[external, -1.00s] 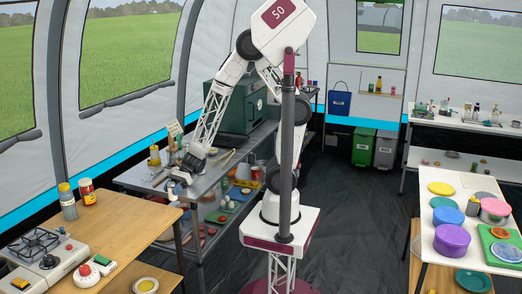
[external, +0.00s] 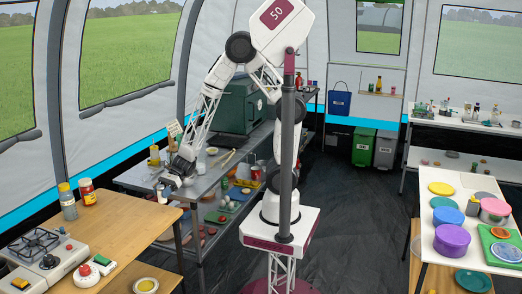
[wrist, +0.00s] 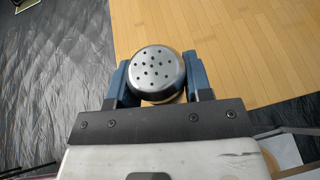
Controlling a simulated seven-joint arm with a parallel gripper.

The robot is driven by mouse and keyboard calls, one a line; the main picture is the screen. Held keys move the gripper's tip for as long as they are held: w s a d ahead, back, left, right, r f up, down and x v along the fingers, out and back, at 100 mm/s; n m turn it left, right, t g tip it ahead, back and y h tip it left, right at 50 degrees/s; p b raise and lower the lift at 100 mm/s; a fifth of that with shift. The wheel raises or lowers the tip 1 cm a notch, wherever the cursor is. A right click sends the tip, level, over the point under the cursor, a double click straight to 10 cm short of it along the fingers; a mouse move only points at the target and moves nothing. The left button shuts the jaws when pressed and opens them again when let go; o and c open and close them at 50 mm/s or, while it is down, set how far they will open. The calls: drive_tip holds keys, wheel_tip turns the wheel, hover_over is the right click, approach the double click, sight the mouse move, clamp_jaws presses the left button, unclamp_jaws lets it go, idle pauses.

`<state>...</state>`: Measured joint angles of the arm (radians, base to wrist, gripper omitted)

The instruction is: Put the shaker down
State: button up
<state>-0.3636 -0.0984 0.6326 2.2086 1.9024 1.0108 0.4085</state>
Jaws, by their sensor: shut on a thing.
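The shaker has a round silver top with several small dark holes, seen from above in the wrist view (wrist: 156,72). My gripper (wrist: 158,80) is shut on it, with a blue finger on either side. In the external view my gripper (external: 167,187) hangs near the left end of the metal bench, just beyond the far corner of the wooden table (external: 140,228). The shaker is small there and hard to make out. In the wrist view the wooden table (wrist: 225,40) lies below and beyond the shaker. The gap beneath the shaker is hidden by its top.
The metal bench (external: 215,172) holds several utensils. Dark floor (wrist: 55,60) lies left in the wrist view.

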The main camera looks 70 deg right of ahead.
drive_tip(key=w+a, duration=0.2)
drive_tip(key=w, duration=0.1)
drive_tip(key=w+a, duration=0.2)
drive_tip(key=w, duration=0.1)
drive_tip(key=w+a+f, duration=0.1)
drive_tip(key=w+a, duration=0.1)
drive_tip(key=w, duration=0.1)
drive_tip(key=shift+w+a, duration=0.1)
drive_tip(key=shift+f, duration=1.75)
drive_tip(key=shift+f, duration=0.15)
drive_tip(key=o, duration=1.1)
drive_tip(key=shift+c, duration=0.2)
drive_tip(key=shift+r, duration=0.2)
drive_tip(key=v, duration=1.2)
